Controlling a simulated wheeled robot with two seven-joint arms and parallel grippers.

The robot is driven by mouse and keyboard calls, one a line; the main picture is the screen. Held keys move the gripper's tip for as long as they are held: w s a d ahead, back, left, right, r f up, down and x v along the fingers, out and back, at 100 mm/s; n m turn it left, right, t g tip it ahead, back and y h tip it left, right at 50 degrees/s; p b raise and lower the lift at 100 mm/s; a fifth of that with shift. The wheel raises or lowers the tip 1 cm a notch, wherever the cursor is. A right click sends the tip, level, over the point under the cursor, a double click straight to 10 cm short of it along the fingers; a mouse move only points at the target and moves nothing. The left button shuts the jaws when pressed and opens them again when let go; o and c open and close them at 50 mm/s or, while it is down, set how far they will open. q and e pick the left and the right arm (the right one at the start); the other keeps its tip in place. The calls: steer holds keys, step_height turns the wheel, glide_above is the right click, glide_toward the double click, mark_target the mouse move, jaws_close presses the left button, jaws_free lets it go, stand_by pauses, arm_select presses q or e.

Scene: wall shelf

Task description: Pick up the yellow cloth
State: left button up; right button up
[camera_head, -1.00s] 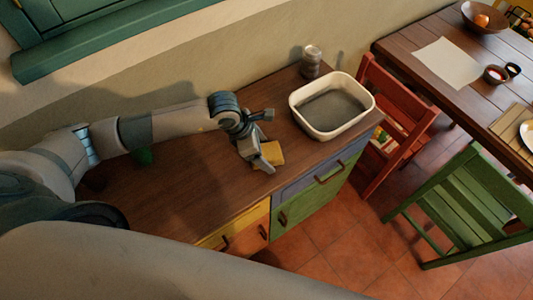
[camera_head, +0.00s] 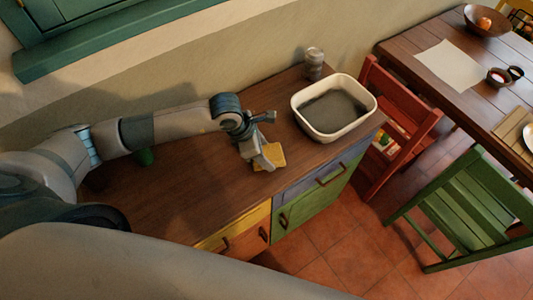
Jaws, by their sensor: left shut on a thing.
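The yellow cloth (camera_head: 271,156) is a small flat yellow piece on the brown wooden cabinet top, near its front edge. My left gripper (camera_head: 262,164) reaches in from the left and points down at the cloth. Its fingers are shut on the cloth's left part and cover some of it. I cannot tell whether the cloth is lifted off the wood. My right gripper is not in view.
A white basin (camera_head: 334,129) with a dark inside stands right of the cloth. A glass jar (camera_head: 314,64) stands behind it by the wall. Red (camera_head: 392,130) and green (camera_head: 462,205) chairs stand to the right.

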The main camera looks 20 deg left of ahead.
mark_target(275, 153)
arm_select(q)
steer(key=shift+r, duration=0.15)
steer(key=shift+r+p, duration=0.1)
steer(key=shift+p, duration=0.2)
steer(key=r+b, duration=0.1)
steer(key=r, duration=0.1)
steer(key=d+r+b, duration=0.1)
steer(key=r+b, duration=0.1)
steer(key=w+d+r+b, duration=0.1)
steer(key=d+r+b, duration=0.3)
steer(key=d+r, duration=0.3)
steer(key=shift+d+b, duration=0.4)
steer(key=shift+d, duration=1.45)
steer(key=shift+f, duration=0.1)
steer(key=shift+o, duration=0.9)
steer(key=shift+a, duration=0.1)
